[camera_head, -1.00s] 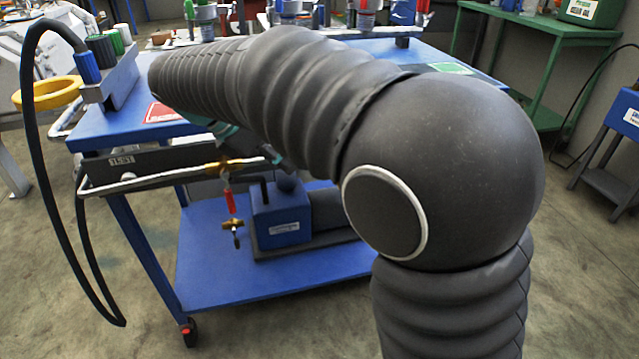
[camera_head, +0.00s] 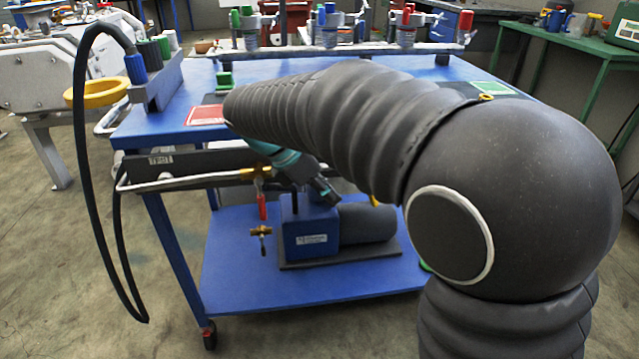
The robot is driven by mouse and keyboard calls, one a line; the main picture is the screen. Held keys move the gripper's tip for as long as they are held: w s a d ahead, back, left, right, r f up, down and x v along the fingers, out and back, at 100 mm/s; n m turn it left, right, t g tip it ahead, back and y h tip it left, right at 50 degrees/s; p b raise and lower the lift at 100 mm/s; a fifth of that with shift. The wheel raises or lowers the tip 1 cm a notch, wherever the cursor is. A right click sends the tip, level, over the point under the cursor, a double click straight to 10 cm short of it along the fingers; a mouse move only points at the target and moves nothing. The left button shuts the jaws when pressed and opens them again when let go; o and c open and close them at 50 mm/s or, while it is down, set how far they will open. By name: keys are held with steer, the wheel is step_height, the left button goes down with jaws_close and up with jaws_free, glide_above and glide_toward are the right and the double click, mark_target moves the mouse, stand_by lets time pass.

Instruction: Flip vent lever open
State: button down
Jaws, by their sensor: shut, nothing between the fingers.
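A red lever (camera_head: 262,208) hangs straight down under a brass valve (camera_head: 257,174) on the pale pipe along the blue cart's front edge. I take it to be the vent lever. A second brass fitting (camera_head: 260,234) sits just below it. My gripper (camera_head: 328,193) is right of the red lever, angled down to the right, in front of the blue pump (camera_head: 308,236) on the lower shelf. It appears apart from the lever. Its fingers are small and dark; it is shut and empty. My arm hides part of the cart top.
The blue cart (camera_head: 225,285) has a pump on its lower shelf. A black hose (camera_head: 80,190) loops down at the left, near a yellow ring (camera_head: 97,92). A rack of clamped fittings (camera_head: 350,50) stands at the back. A green table (camera_head: 560,40) is at the right.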

steer(key=w+d+f, duration=0.1)
steer(key=w+d, duration=0.1)
steer(key=d, duration=0.3)
steer(key=shift+d+f, duration=0.3)
steer(key=shift+f, duration=0.05)
steer(key=shift+w+d, duration=0.1)
